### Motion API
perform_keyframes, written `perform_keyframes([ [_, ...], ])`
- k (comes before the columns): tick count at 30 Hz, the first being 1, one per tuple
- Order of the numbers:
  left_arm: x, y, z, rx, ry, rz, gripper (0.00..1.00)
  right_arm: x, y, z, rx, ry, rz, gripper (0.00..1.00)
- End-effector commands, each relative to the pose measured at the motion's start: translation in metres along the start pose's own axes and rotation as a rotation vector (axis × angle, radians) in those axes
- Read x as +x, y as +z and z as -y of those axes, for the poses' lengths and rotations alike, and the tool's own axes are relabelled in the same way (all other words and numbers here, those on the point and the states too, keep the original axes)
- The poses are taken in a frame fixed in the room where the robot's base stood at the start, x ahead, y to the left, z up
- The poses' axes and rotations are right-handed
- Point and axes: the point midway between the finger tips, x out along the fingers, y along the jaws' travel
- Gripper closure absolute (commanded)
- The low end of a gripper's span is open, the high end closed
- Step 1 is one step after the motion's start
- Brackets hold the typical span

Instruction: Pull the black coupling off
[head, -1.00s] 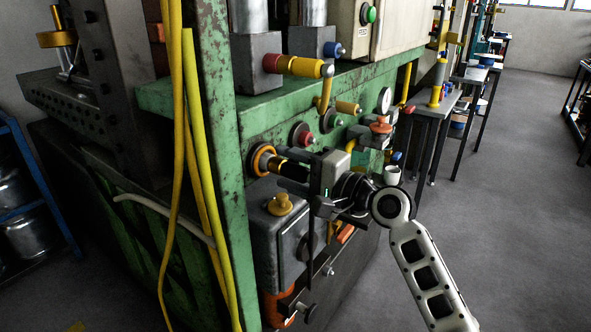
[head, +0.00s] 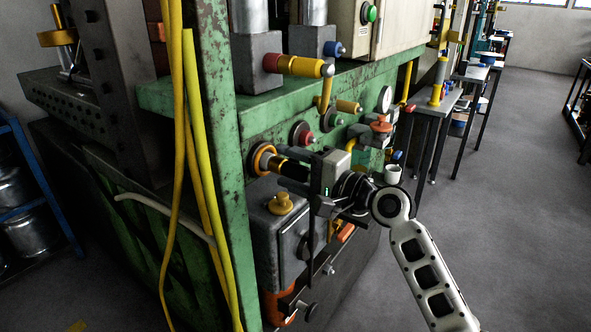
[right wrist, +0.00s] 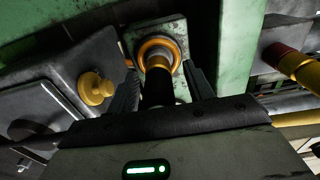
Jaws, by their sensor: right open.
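The black coupling (right wrist: 158,88) sits on a brass-coloured fitting inside an orange ring (right wrist: 158,42) on the green machine. In the head view the coupling (head: 290,168) points out from the machine's side toward my right gripper (head: 293,172). In the right wrist view, my right gripper (right wrist: 163,84) is open, with one finger on each side of the coupling. I cannot tell whether either finger touches it. The coupling's near end is hidden behind the gripper body. My left gripper is not in view.
A yellow knob (right wrist: 95,89) on a grey box is close to the left finger. A red and yellow fitting (right wrist: 290,62) juts out at the right. Yellow hoses (head: 190,150) hang in front of the machine. Open floor (head: 500,200) lies to the right.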

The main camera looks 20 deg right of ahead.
Motion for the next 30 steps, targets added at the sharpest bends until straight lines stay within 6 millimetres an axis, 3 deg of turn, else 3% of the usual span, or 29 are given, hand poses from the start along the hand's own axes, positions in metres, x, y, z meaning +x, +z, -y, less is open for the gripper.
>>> perform_keyframes([
  [12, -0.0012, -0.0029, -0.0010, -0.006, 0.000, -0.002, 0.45, 0.0035, 0.0030, 0.0008, 0.001, -0.005, 0.006, 0.48],
  [18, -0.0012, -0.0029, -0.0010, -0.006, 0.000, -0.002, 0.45, 0.0035, 0.0030, 0.0007, 0.002, -0.006, 0.006, 1.00],
  [30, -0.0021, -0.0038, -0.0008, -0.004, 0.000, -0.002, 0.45, -0.0045, 0.0029, 0.0011, 0.003, -0.008, 0.005, 1.00],
])
